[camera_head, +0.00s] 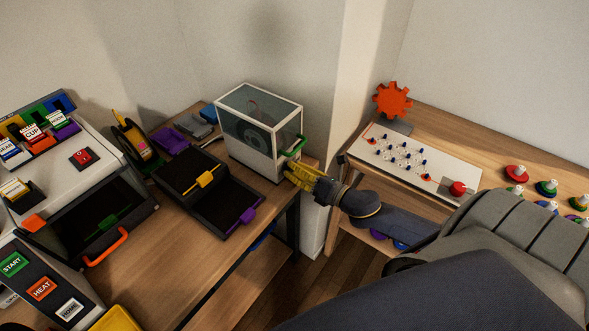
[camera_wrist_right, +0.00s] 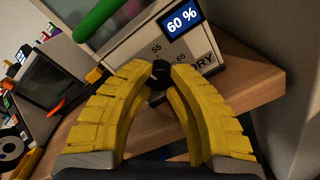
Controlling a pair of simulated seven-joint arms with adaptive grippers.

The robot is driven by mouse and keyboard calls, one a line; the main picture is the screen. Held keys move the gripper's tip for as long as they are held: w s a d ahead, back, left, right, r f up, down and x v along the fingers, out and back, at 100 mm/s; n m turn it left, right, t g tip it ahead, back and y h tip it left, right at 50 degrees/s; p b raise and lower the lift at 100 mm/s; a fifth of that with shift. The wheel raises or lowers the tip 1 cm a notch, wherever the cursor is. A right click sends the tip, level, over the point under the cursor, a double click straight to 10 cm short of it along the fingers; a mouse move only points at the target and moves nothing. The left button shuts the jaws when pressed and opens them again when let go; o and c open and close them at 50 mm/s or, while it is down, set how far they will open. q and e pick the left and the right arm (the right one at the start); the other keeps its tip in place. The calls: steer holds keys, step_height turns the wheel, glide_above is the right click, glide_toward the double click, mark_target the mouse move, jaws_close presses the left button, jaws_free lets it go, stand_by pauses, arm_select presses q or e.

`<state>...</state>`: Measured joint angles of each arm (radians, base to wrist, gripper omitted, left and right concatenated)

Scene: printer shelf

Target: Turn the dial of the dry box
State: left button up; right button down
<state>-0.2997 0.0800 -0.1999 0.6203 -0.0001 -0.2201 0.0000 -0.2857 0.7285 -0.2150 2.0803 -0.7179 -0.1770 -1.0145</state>
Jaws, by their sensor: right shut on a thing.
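The dry box (camera_head: 258,130) is a white case with clear panels and a green handle (camera_head: 295,146), standing at the right end of the wooden table. In the right wrist view its front (camera_wrist_right: 199,50) shows a "60 %" display (camera_wrist_right: 181,20), the lettering "DRY" and numbers around a dark dial (camera_wrist_right: 159,76). My right gripper (camera_head: 291,172) has yellow fingers and reaches the lower front of the box. In the wrist view the right gripper (camera_wrist_right: 160,70) is shut on the dial, its fingertips on either side of it. The fingers partly hide the dial. My left gripper is not in view.
A printer with an orange handle (camera_head: 106,247) stands further left. A board with pegs (camera_head: 415,156) sits on the right table.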

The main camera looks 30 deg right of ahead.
steer(key=m, duration=0.5)
steer(key=shift+s+a+f, duration=0.15)
steer(key=m, duration=0.5)
steer(key=shift+y, duration=0.4)
steer(key=m, duration=0.5)
steer(key=shift+g, duration=0.4)
steer(key=shift+r+m+y, duration=0.2)
steer(key=shift+m+y, duration=0.1)
steer(key=shift+m, duration=1.6)
steer(key=c, duration=1.1)
jaws_free()
steer(key=shift+d, duration=0.2)
steer(key=shift+v, duration=5.85)
steer(key=shift+f, duration=0.1)
